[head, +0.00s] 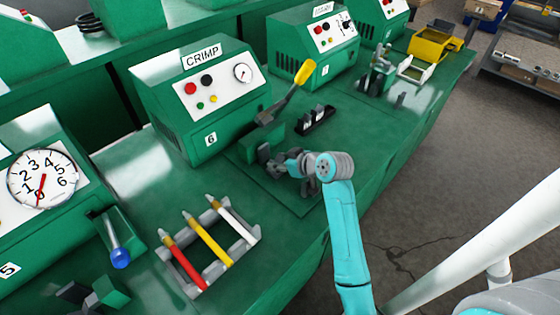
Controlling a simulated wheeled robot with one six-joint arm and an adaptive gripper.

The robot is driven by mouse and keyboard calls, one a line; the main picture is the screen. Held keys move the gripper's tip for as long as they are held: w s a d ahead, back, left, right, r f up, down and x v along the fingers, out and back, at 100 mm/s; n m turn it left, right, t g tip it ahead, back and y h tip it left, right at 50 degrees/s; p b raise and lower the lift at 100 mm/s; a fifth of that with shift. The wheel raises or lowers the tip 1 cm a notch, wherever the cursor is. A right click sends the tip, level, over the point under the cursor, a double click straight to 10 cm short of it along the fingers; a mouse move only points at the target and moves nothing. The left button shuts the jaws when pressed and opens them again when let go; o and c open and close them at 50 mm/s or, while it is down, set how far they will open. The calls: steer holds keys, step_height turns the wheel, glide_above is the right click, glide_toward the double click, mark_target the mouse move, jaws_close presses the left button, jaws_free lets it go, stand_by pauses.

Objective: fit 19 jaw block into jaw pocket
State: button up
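My gripper (284,163) is low over the green bench in front of the crimper marked 6 (205,95). Its fingers are close to a dark grey jaw part (264,153) beside a green block below the yellow-handled lever (304,72). At this size I cannot tell whether the fingers touch it, are open, or hold a block. The jaw pocket is not clearly visible; my gripper and wrist cover part of that spot. A black rack (316,119) with small dark and light pieces stands behind my gripper. I can read no 19 on any piece.
A grey rack (250,240) with red, yellow and white tools lies at the front left. A blue-knobbed lever (119,256) and a dial machine (42,178) stand at the left. More green crimpers line the bench behind.

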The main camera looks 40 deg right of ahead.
steer(key=o, duration=0.4)
steer(key=v, duration=1.2)
steer(key=shift+r, duration=0.2)
